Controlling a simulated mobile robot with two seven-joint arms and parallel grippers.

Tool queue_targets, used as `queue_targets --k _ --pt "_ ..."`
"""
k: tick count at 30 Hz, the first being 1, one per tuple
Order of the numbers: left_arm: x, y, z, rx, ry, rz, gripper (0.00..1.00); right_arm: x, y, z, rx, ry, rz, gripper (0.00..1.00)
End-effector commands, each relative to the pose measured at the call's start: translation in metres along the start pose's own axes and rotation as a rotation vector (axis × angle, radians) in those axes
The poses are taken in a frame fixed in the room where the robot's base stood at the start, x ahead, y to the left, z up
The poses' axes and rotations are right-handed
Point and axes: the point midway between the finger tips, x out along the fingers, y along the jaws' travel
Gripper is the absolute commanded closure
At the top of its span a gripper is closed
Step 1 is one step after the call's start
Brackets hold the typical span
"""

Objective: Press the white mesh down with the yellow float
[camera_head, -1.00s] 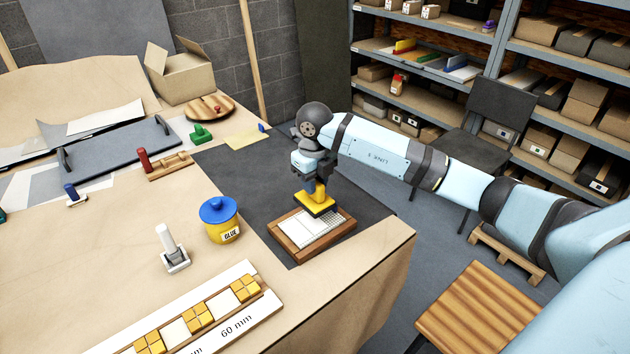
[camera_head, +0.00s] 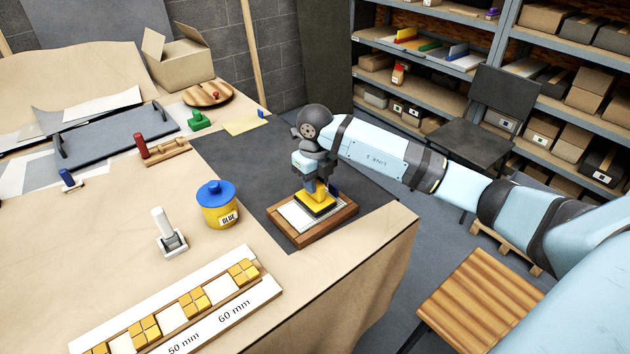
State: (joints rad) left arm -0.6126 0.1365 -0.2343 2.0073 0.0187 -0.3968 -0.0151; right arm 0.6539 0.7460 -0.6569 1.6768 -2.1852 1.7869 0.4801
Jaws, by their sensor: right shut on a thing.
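The yellow float (camera_head: 317,203) has a dark base and a blue handle. My right gripper (camera_head: 316,182) is shut on its handle from above. The float is over the white mesh (camera_head: 293,214), which lies in a wooden frame (camera_head: 315,235) on the dark mat. The float's base looks level with the mesh and covers its middle and back part. I cannot tell for sure whether they touch. White mesh shows at the left and front of the float. My left gripper is not in view.
A yellow glue pot (camera_head: 219,209) with a blue lid stands left of the frame. A white-handled tool (camera_head: 168,234) and a ruler-like board (camera_head: 180,310) with yellow tiles lie nearer. The dark mat (camera_head: 245,160) is clear behind the frame. The table edge is close on the right.

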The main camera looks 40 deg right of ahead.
Motion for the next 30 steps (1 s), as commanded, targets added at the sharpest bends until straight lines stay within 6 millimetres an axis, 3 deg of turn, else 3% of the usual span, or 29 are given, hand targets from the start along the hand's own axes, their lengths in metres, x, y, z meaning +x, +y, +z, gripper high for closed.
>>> queue_targets --k 30 --pt "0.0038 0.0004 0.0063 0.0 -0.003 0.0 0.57 0.0082 -0.0003 0.0002 0.0 -0.001 0.0 0.94"
